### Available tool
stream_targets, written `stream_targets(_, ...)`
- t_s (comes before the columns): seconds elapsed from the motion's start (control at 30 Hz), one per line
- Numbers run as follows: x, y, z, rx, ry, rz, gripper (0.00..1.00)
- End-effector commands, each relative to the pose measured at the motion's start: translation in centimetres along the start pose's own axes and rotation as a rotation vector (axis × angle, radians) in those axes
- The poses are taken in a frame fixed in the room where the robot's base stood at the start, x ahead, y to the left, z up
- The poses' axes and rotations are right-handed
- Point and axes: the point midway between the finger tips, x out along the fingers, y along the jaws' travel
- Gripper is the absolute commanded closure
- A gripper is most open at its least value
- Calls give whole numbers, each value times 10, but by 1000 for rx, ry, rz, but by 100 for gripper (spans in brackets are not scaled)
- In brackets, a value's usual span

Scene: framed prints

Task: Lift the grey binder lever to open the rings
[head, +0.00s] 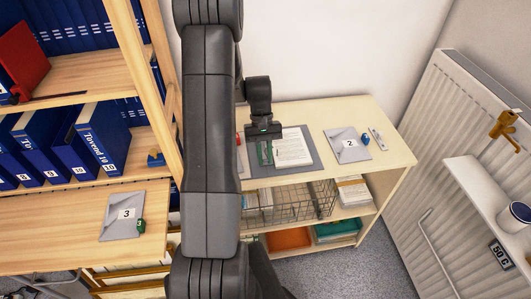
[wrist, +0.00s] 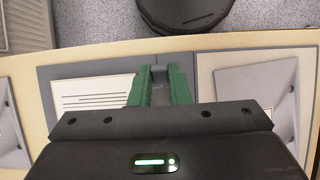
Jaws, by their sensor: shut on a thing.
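The grey binder (head: 315,158) lies open on the light wooden shelf top, with white printed sheets (head: 292,147) on it. The sheets also show in the wrist view (wrist: 92,92), left of my gripper. My gripper (head: 265,153) points down over the left part of the binder. In the wrist view its two green fingers (wrist: 160,82) are close together, with a small grey piece, the binder lever (wrist: 159,74), between them. The gripper is shut on this lever. The rings are hidden, so I cannot tell whether they are open.
A grey envelope marked 2 (head: 348,144) and a small blue object (head: 366,139) lie right of the binder. A wire basket (head: 290,204) stands on the shelf below. A wooden desk with envelope 3 (head: 122,216) is at left, a radiator (head: 455,150) at right.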

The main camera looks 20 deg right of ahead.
Motion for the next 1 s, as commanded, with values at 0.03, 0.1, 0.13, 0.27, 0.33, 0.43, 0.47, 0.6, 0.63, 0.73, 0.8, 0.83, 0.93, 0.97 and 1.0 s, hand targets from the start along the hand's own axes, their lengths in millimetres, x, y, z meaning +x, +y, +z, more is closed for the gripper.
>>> stream_targets(0.03,-6,0,-2,-1,-47,1,100)
stream_targets(0.1,-8,0,-5,-1,-114,2,100)
stream_targets(0.13,-9,0,-6,-1,-142,2,100)
stream_targets(0.27,-12,0,-13,-1,-262,1,100)
stream_targets(0.33,-14,0,-16,-1,-323,1,100)
stream_targets(0.43,-15,0,-21,-1,-404,1,100)
stream_targets(0.47,-16,0,-22,0,-426,1,100)
stream_targets(0.6,-17,0,-28,0,-520,1,100)
stream_targets(0.63,-18,0,-28,0,-536,1,100)
stream_targets(0.73,-18,0,-31,0,-584,1,100)
stream_targets(0.8,-19,0,-32,0,-601,0,100)
stream_targets(0.83,-20,0,-32,0,-604,0,100)
stream_targets(0.93,-19,0,-32,-1,-609,0,100)
stream_targets(0.97,-19,0,-32,-1,-610,0,100)
stream_targets(1.0,-19,0,-32,-1,-610,-1,100)
